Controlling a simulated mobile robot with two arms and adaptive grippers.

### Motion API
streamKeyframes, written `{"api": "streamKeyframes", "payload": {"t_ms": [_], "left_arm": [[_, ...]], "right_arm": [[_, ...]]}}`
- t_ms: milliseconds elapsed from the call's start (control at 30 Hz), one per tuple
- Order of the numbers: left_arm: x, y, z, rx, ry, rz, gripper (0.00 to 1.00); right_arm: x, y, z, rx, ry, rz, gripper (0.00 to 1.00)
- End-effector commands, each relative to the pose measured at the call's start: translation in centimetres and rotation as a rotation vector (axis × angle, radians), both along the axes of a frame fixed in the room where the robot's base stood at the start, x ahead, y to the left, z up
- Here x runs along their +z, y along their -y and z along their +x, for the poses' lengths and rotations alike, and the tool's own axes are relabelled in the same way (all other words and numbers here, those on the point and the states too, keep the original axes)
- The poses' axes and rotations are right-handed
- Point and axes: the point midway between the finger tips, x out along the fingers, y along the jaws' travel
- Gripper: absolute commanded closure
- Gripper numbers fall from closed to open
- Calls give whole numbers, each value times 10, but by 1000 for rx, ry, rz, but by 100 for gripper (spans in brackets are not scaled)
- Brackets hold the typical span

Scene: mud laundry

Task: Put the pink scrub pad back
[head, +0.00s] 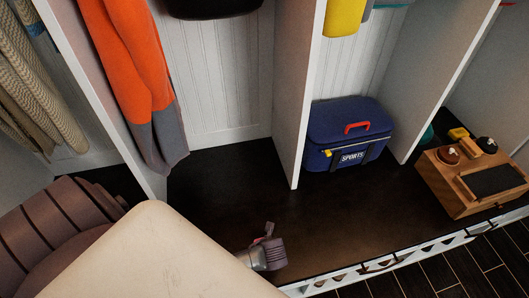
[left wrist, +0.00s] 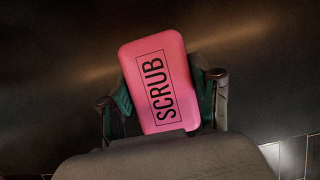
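The pink scrub pad (left wrist: 160,85), with black SCRUB lettering, shows in the left wrist view, slightly tilted. It sits between the two fingers of my left gripper (left wrist: 163,105), whose green inner pads meet its sides; the gripper appears shut on it. The gripper's body hides the pad's near end. In the head view my left gripper (head: 269,247) is over the dark bench near its front edge, and I cannot make out the pad there. My right gripper is not in view.
The dark bench (head: 220,200) has clear room in the middle. A blue SPORTS cooler bag (head: 348,132) stands in the middle cubby. A wooden box (head: 455,198) with small items stands at the right. White dividers (head: 294,95) separate the cubbies. An orange garment (head: 133,60) hangs at the left.

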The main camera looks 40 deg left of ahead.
Motion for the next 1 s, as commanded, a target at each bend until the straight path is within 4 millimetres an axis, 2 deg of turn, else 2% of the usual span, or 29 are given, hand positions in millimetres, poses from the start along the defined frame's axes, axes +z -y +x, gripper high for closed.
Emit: {"api": "streamKeyframes", "payload": {"t_ms": [33,100,133,433,533,667,1000], "left_arm": [[0,0,0,0,0,0,27],[0,0,0,0,0,0,15],[0,0,0,0,0,0,13],[1,0,0,0,0,0,13],[8,1,-1,1,1,-1,13],[28,8,-5,-2,3,-2,13],[93,28,-23,0,2,-1,13]], "right_arm": [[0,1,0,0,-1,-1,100],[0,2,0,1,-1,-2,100],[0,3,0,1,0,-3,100],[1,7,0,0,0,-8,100],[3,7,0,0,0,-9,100],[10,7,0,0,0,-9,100],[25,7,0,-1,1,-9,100]]}}
